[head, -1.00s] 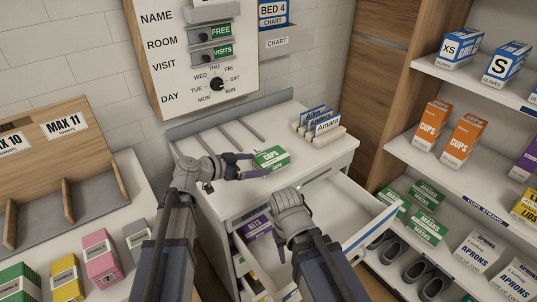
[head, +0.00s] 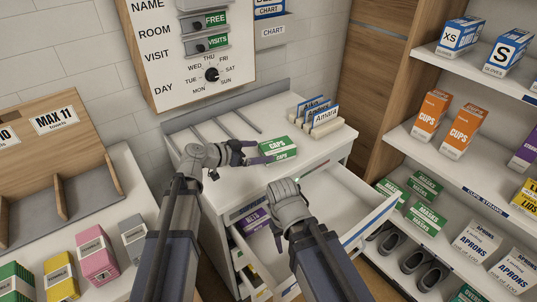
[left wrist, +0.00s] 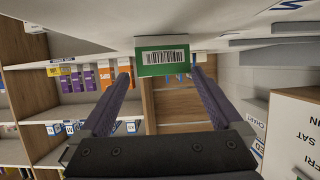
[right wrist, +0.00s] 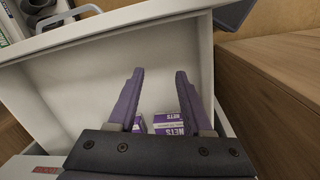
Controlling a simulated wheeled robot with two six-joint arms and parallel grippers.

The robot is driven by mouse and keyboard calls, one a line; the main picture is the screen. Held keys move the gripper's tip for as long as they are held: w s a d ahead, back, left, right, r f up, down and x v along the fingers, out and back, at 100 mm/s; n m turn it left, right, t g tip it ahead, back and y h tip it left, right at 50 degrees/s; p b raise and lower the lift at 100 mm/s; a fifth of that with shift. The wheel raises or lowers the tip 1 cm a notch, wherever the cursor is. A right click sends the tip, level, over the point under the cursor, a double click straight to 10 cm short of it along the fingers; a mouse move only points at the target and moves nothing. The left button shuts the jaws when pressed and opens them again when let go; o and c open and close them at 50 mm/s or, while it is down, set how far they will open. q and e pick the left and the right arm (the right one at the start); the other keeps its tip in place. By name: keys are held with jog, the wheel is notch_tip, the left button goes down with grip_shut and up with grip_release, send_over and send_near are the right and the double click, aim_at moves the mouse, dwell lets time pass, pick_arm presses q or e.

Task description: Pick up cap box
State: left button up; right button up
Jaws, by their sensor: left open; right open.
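The green and white cap box (head: 278,149), marked CAPS, lies on the white cabinet top. My left gripper (head: 258,152) is open beside the box's left end, with its fingers pointing at it. In the left wrist view the box's green end with a barcode (left wrist: 162,62) shows ahead, between and beyond the open fingertips (left wrist: 160,75). Whether the fingers overlap the box's sides is hard to tell. My right gripper (right wrist: 160,75) is open and empty over the drawer; in the head view its fingers are mostly hidden behind its own wrist.
The drawer (head: 345,205) stands open below the cabinet top. Name cards (head: 318,117) stand at the back right of the top, and thin dividers (head: 240,122) lie behind my left gripper. Purple NETS boxes (right wrist: 168,123) lie below my right gripper. Stocked shelves (head: 400,140) stand at the right.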

aim_at(268, 148)
pick_arm(q)
jog(key=x, duration=0.3)
jog(key=b+x, duration=0.1)
jog(key=shift+w+d+r, duration=0.15)
jog(key=shift+w+d, duration=0.15)
jog(key=shift+w, duration=0.1)
jog(key=shift+c, duration=0.2)
jog(key=c, duration=1)
jog(key=shift+o, duration=0.2)
jog(key=shift+r, duration=0.15)
notch_tip(268, 148, up, 10)
jog(key=p, duration=1)
